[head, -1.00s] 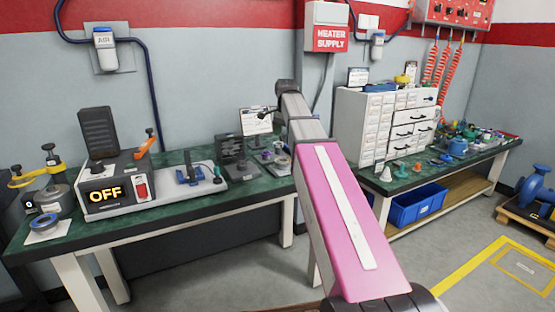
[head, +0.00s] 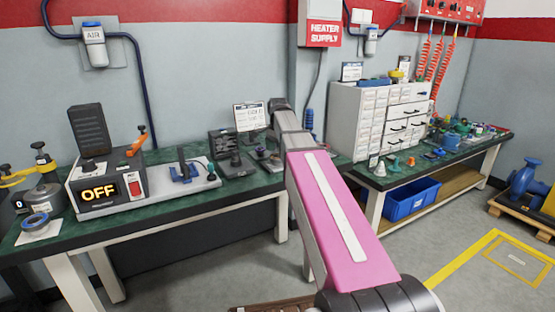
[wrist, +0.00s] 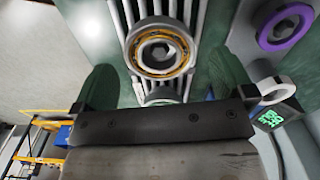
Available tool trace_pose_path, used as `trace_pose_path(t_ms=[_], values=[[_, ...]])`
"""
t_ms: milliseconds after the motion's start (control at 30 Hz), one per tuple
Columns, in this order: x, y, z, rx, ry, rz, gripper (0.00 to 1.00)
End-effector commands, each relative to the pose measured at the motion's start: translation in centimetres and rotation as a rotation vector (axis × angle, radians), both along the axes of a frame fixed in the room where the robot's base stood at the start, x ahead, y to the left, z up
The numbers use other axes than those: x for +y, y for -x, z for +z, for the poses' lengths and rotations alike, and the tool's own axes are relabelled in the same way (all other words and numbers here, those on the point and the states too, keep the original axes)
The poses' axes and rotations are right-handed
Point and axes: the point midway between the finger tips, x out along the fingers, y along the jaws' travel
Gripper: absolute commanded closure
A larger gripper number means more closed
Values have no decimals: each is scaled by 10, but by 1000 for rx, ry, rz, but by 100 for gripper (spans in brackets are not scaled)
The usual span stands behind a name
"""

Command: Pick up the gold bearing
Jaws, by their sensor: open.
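A ring-shaped bearing with a gold-coloured cage and grey metal rings (wrist: 160,47) shows at the upper middle of the wrist view. It sits on a rack of pale parallel bars (wrist: 199,25). My gripper (wrist: 165,77) is open, with one dark finger on the left and one on the right of the bearing in that view. Nothing is held between the fingers. A second, greyer ring (wrist: 162,96) shows partly behind the gripper body. In the head view my arm reaches to the back of the green bench (head: 225,193); my fingers and the bearing cannot be made out there.
A purple ring (wrist: 286,26) and a white ring (wrist: 277,90) by a green display (wrist: 270,118) lie to the right in the wrist view. In the head view, an OFF-display unit (head: 100,192) stands left on the bench and a drawer cabinet (head: 350,120) stands right.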

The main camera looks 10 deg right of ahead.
Motion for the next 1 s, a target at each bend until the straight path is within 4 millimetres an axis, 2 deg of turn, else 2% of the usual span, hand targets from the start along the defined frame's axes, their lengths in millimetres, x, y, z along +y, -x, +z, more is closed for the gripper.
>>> trace_pose_path(t_ms=[133,367,400,567,600,1000], values=[[0,0,-17,0,0,0,0],[0,0,-20,0,0,0,0],[0,0,-20,0,0,0,3],[0,0,-20,0,0,0,55],[0,0,-20,0,0,0,60],[0,0,-14,-1,0,0,60]])
